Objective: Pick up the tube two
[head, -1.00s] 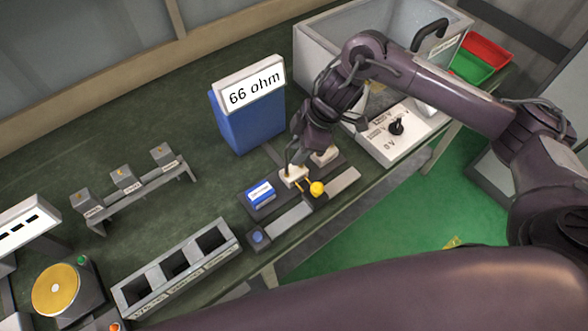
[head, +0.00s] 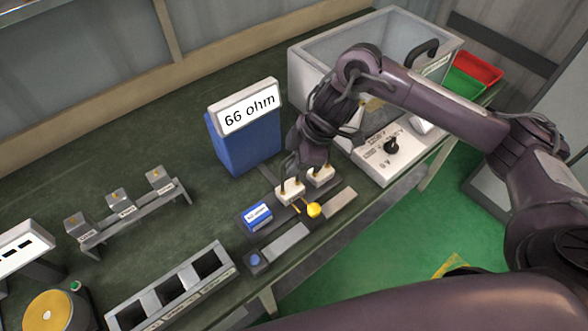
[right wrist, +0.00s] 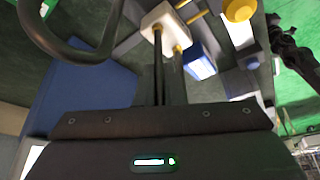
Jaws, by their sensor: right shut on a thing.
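My right gripper (head: 290,172) is above a white socket block (head: 290,193) with yellow terminals on the bench. The top of the tube is hidden by the gripper. No label on the tube can be read. A second white block (head: 321,175) stands just beside it. My left gripper is not in view.
A blue meter (head: 243,145) reading 66 ohm stands behind. A blue box (head: 257,217), a yellow bulb (head: 314,210) and a dial panel (head: 385,158) are close by. A glass-walled tank (head: 310,75) stands at back right. The slotted rack (head: 170,290) is front left.

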